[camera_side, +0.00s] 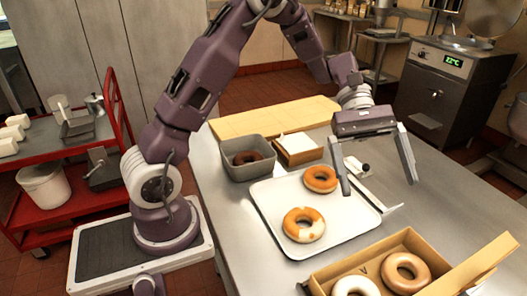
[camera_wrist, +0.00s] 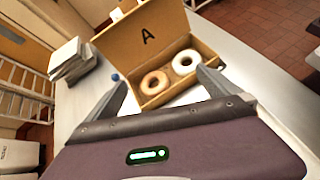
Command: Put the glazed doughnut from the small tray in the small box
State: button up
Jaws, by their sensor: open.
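In the side view my gripper (camera_side: 378,184) is open and empty, held above the table to the right of a white tray (camera_side: 262,192). On the tray lie a browned ring doughnut (camera_side: 310,185) and, nearer, one with a pale patch of glaze (camera_side: 289,228). An open cardboard box (camera_side: 405,241) at the front holds a tan glazed doughnut (camera_side: 421,276) and a white one (camera_side: 345,287). The wrist view shows an open box with a lid marked A (camera_wrist: 148,22), holding a tan (camera_wrist: 146,87) and a white doughnut (camera_wrist: 194,67), beyond my open fingers (camera_wrist: 163,82).
A grey bin (camera_side: 233,169) with a dark doughnut stands behind the tray, beside a small brown holder (camera_side: 300,157) with white sheets. A pale board (camera_side: 270,119) lies at the back. The table's right side is clear.

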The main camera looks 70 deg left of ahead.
jog(key=s+a+r+m+t+y, duration=0.2)
jog(key=s+a+m+t+y, duration=0.1)
jog(key=s, duration=0.4)
jog(key=s+a+r+m+t+y, duration=0.2)
jog(key=s+a+m+y, duration=0.1)
jog(key=s, duration=0.4)
jog(key=s+a+r+m+t+y, duration=0.2)
jog(key=s+m+t+y, duration=0.1)
jog(key=s+m+y, duration=0.2)
jog(key=s+m, duration=0.2)
jog(key=s, duration=0.1)
jog(key=shift+a+t, duration=0.3)
jog(key=shift+a, duration=0.1)
